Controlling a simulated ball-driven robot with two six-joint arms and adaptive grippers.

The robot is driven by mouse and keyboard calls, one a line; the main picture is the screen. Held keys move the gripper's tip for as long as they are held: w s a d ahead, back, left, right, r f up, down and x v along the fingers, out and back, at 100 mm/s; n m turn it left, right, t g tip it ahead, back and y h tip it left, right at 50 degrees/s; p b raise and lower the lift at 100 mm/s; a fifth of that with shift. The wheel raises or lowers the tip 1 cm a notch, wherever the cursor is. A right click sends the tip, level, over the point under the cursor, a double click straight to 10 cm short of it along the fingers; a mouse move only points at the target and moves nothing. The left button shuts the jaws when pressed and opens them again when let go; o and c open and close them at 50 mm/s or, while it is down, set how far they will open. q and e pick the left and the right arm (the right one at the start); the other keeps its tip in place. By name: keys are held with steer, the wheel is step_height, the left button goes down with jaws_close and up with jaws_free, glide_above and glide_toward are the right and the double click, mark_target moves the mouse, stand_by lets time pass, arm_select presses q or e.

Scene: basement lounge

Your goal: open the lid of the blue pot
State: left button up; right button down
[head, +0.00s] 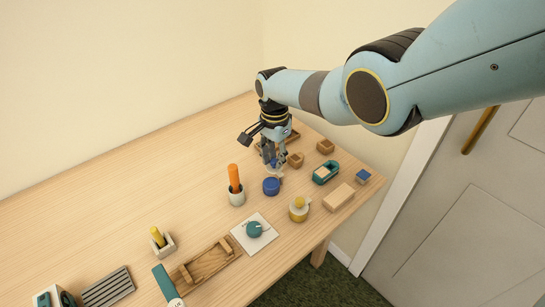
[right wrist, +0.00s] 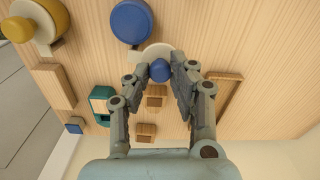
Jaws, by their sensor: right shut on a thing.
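The blue pot (head: 271,187) stands on the wooden table, its round blue top showing. It also shows at the top of the right wrist view (right wrist: 131,22). Its pale lid (right wrist: 154,50) with a blue knob (right wrist: 161,71) is off the pot and apart from it. My right gripper (right wrist: 161,76) is shut on that knob. In the head view the right gripper (head: 273,163) points down just behind the pot, with the lid below its fingertips. The fingers partly hide the knob there. My left gripper is not in view.
A yellow pot with pale lid (head: 299,210), a teal holder (head: 325,173) and wooden blocks (head: 338,197) stand to the right. A cup with an orange stick (head: 236,190) is left of the blue pot. A white board with a teal knob (head: 254,230) lies in front. The back left table is clear.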

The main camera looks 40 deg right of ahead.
mark_target(275, 159)
steer(key=shift+d+r+m, duration=0.1)
steer(key=shift+d+m, duration=0.1)
steer(key=shift+m, duration=0.3)
steer(key=shift+w, duration=0.1)
steer(key=c, duration=1.2)
jaws_free()
steer(key=shift+o, duration=0.3)
step_height(275, 159, up, 12)
